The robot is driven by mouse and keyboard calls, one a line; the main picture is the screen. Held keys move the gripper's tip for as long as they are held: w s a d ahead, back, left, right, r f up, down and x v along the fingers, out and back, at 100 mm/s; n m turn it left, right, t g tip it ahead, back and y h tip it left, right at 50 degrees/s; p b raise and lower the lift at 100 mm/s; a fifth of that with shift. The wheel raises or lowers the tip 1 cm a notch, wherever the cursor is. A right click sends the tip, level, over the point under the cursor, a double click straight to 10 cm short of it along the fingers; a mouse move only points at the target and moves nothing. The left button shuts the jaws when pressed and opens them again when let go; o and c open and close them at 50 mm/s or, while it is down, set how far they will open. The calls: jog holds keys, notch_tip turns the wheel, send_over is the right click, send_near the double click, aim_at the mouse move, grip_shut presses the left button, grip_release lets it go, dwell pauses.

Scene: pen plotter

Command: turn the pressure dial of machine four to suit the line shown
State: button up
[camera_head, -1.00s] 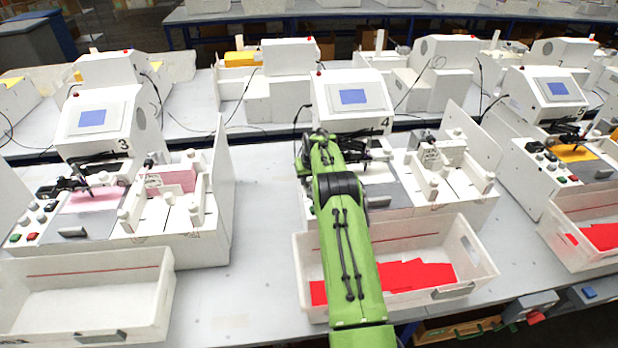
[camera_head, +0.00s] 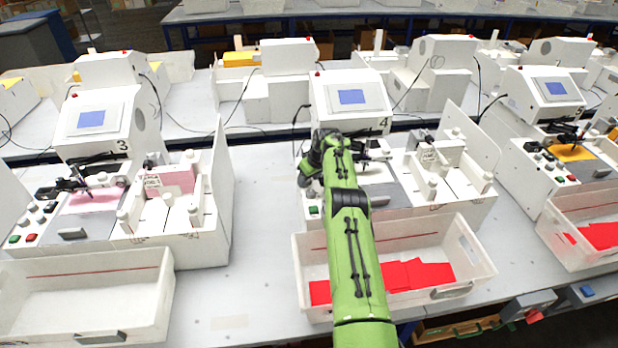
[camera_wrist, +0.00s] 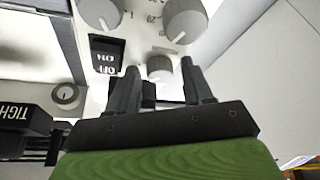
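Machine four (camera_head: 350,118) is a white plotter with a small blue screen (camera_head: 351,96); no line can be made out on it. My green arm reaches over its left side and hides most of its control panel. In the wrist view, my gripper (camera_wrist: 160,66) is open, its two dark fingers apart. A small grey knob (camera_wrist: 160,70) shows between the fingertips; whether they touch it I cannot tell. Two larger grey dials, one upper left (camera_wrist: 101,12) and one upper right (camera_wrist: 186,18), have scale marks beside them. Which is the pressure dial I cannot tell.
A black on/off switch (camera_wrist: 106,52) sits left of the fingers. A small round knob (camera_wrist: 67,95) and a black block marked "TIGH" (camera_wrist: 18,116) are further left. A white bin (camera_head: 472,262) with red sheets stands before machine four. Machine three (camera_head: 135,110) is to the left.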

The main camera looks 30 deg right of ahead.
jog(key=shift+o, duration=0.3)
jog(key=shift+r, duration=0.1)
jog(key=shift+s+r, duration=0.1)
jog(key=shift+r, duration=0.25)
jog(key=b+v, duration=0.1)
jog(key=v, duration=1.3)
jog(key=shift+s+r+b, duration=0.15)
jog(key=shift+r+b, duration=0.15)
jog(key=shift+r, duration=0.05)
